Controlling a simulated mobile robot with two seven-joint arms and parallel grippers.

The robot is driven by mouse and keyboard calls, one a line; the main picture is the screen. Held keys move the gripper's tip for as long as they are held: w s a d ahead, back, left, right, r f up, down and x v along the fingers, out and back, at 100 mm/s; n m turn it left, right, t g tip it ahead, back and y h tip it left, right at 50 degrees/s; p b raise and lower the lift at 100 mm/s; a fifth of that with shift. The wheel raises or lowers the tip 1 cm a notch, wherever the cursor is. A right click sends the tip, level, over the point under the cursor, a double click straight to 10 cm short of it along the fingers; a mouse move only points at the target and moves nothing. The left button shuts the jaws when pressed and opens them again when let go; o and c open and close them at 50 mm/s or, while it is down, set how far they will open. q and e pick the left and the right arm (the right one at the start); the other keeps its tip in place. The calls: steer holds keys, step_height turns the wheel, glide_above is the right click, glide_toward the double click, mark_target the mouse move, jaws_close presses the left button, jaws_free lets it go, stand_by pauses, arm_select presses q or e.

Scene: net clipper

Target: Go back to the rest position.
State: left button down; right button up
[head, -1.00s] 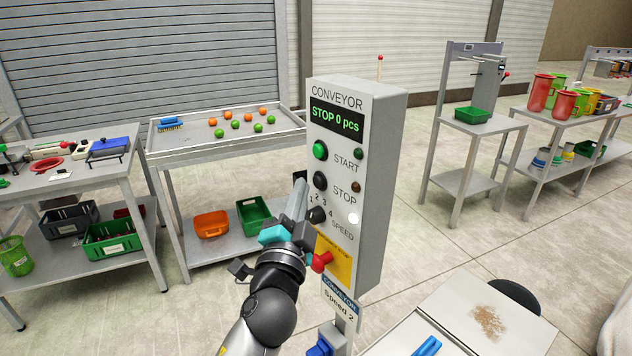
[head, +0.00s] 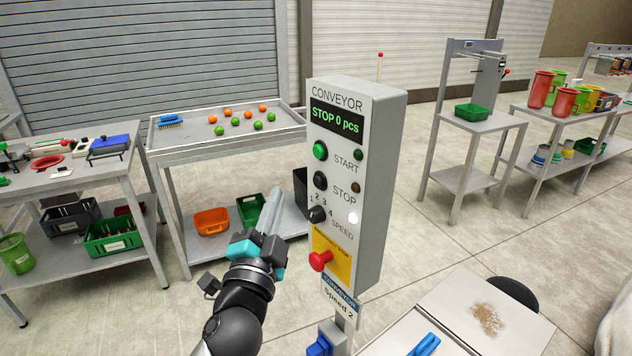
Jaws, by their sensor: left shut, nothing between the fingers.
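My left gripper (head: 272,207) is shut and empty, its fingers pointing up and away. It is in the air to the left of the conveyor control box (head: 372,190), apart from it. The box display (head: 337,119) reads "STOP 0 pcs". A label below the box (head: 340,296) reads "Speed 2". My right gripper is not in view.
Behind my left gripper stands a table (head: 160,144) with orange and green balls, a blue brush (head: 170,120) and bins below. A workbench (head: 95,185) is at the left. A light surface with a brown patch (head: 488,319) is at the lower right. Open floor lies between.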

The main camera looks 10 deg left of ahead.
arm_select(q)
step_height(320, 180, down, 34)
steer(key=s+r+n+g+b, duration=0.1)
steer(key=s+n+g+b, duration=0.2)
steer(key=g, duration=0.4)
steer(key=s+a+f+n+g+b, duration=0.1)
steer(key=s+f+g, duration=0.1)
steer(key=s+f, duration=0.35)
steer(key=s+f+g+b, duration=0.1)
steer(key=s+f+g, duration=0.15)
steer(key=f, duration=0.65)
steer(key=s+a+f+n+g+b, duration=0.1)
steer(key=s+f, duration=0.4)
steer(key=f, duration=0.2)
steer(key=s+f+n+g+b, duration=0.1)
steer(key=s+f+g, duration=0.1)
steer(key=s+f, duration=0.3)
steer(key=s+a+f+n+g+b, duration=0.1)
steer(key=s+f, duration=0.4)
steer(key=s, duration=0.9)
steer(key=s+f+n+g+b, duration=0.1)
steer(key=s+f+g, duration=0.3)
steer(key=s, duration=0.5)
step_height(320, 180, down, 2)
steer(key=shift+s+a+f+n, duration=0.1)
steer(key=shift+s+a+n, duration=0.2)
steer(key=shift+a+n, duration=0.15)
